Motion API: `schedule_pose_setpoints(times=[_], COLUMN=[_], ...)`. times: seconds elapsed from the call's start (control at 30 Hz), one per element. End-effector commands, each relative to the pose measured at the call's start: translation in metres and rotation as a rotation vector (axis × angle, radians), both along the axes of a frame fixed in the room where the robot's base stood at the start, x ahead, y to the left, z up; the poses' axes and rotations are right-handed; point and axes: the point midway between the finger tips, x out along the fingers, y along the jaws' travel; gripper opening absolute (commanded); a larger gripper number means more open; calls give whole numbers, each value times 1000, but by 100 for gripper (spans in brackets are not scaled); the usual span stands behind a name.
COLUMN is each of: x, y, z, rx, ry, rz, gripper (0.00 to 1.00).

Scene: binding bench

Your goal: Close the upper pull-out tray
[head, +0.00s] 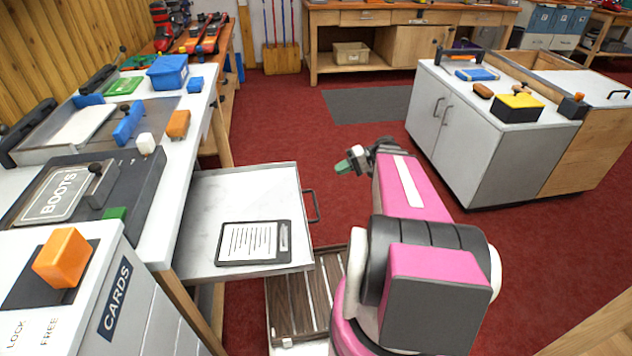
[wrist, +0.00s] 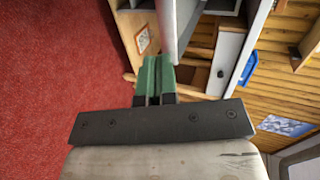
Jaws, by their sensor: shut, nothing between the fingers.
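The upper pull-out tray (head: 200,215) is a pale panel sticking out from the left bench, with a dark bar handle (head: 315,205) on its right edge. A dark-framed sheet with printed lines (head: 253,242) lies on it near the front corner. My gripper (head: 342,167) has green fingertips and is off the tray's right side, toward its far corner, apart from the handle in the picture. In the wrist view its green fingers (wrist: 154,75) are together and empty. A pale grey edge shows just past the fingertips; I cannot tell whether they touch it.
A lower slatted tray (head: 290,300) is also pulled out beneath the upper one. The left bench (head: 190,150) carries a BOOTS plate and several coloured blocks. A grey cabinet (head: 470,140) stands to the right. Red floor (head: 270,120) lies open between them.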

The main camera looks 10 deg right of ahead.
Motion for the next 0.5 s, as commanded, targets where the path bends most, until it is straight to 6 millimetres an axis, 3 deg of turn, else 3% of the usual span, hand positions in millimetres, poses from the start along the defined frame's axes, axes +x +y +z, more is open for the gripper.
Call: schedule_pose_setpoints(times=[0.23, 0.5], x=[-3, -4], y=[-1, 36], z=[-1, -12], rx=[79, 76], ry=[37, 36], rz=[-58, -54], gripper=[0, 0])
